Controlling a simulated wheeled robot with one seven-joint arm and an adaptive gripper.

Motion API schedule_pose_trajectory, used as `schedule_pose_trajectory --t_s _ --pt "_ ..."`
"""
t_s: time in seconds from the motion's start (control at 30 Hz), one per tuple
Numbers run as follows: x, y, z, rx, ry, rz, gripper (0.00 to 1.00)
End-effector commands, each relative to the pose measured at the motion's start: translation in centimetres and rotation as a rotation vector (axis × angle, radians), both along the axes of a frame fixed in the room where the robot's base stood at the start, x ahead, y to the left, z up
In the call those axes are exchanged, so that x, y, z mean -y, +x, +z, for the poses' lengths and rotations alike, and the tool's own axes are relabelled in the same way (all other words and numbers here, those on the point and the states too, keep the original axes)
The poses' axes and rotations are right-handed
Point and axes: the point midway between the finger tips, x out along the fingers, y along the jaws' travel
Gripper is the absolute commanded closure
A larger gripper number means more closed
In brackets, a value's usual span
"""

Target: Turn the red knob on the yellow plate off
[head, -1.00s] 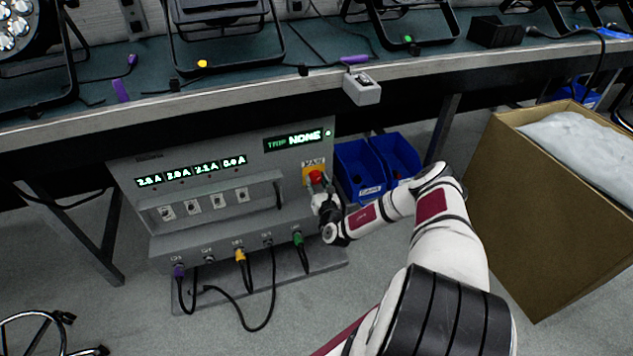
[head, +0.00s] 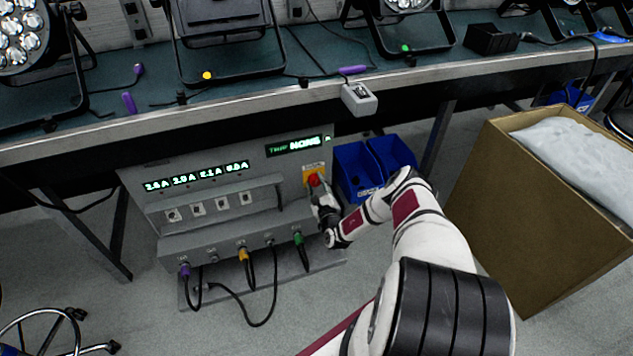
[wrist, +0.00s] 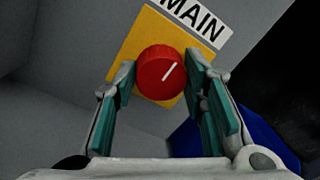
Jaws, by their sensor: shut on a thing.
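The red knob (wrist: 160,73) sits on the yellow plate (wrist: 140,38), under a white label reading MAIN (wrist: 196,20). A white line on the knob points to the upper right in the wrist view. In the head view the knob (head: 314,180) and yellow plate (head: 313,168) are at the right end of the grey power box (head: 240,185). My gripper (wrist: 160,85) has a finger on each side of the knob and is shut on it. In the head view my gripper (head: 321,194) is just below the knob and partly hides the plate.
The box shows lit displays (head: 197,176) and cables plugged in along its front. Blue bins (head: 360,170) stand right of it. A cardboard box (head: 540,190) stands farther right. The bench edge (head: 230,105) runs above the box.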

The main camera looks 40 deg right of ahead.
Motion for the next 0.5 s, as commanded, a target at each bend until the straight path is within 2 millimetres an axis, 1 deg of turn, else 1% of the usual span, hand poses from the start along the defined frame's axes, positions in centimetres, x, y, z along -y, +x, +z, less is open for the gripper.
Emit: schedule_pose_trajectory --t_s 0.5 --pt "0.05 0.03 -0.02 -0.135 -0.464 0.001 0.90"
